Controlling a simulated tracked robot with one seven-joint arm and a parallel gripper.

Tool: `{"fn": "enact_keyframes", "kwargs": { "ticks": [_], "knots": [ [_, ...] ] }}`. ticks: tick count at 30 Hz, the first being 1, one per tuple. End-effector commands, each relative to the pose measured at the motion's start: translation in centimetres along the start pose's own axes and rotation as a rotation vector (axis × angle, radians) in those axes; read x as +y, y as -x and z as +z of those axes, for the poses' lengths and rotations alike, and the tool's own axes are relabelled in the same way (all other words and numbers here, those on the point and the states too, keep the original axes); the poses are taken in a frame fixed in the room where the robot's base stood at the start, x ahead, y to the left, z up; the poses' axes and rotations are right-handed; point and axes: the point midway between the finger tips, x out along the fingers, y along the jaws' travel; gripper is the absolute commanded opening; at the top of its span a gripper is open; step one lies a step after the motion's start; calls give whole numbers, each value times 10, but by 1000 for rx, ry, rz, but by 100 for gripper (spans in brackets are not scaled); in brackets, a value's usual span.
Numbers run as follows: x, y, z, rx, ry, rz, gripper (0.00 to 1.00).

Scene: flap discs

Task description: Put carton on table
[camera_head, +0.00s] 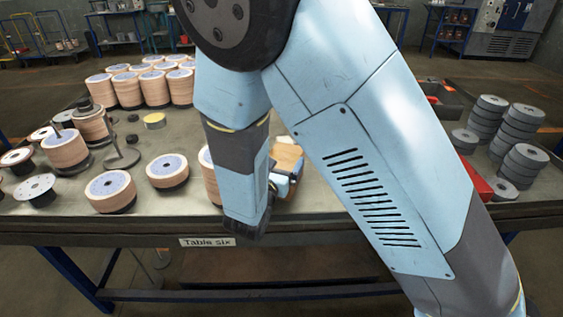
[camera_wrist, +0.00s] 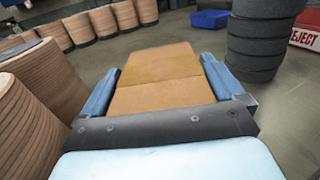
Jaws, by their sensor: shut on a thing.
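The carton (camera_wrist: 158,72) is a tan box with a seam across its top. In the wrist view it sits between the two blue fingers of my gripper (camera_wrist: 160,85), which is shut on it. In the head view only a small part of the carton (camera_head: 287,156) shows behind my arm, near my gripper (camera_head: 283,180). The table (camera_head: 320,200) is a grey bench with a label reading "Table six". I cannot tell whether the carton touches the table, since its underside is hidden.
Stacks of tan discs (camera_head: 130,88) fill the table's back left, with more such stacks (camera_head: 110,190) in front. Grey disc stacks (camera_head: 519,130) stand at the right. A red bin (camera_head: 474,180) is partly behind my arm. The wrist view shows a blue bin (camera_wrist: 209,19) and close stacks on both sides.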

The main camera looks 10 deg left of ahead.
Motion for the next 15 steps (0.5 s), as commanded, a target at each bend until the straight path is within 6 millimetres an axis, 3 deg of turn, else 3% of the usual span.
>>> {"fn": "enact_keyframes", "kwargs": {
  "ticks": [2, 3, 15],
  "knots": [
    [0, 0, 0, -2, -1, 0, 22],
    [0, 0, -1, 0, 0, 0, 97],
    [1, 7, 0, 1, 0, 2, 100]
  ]
}}
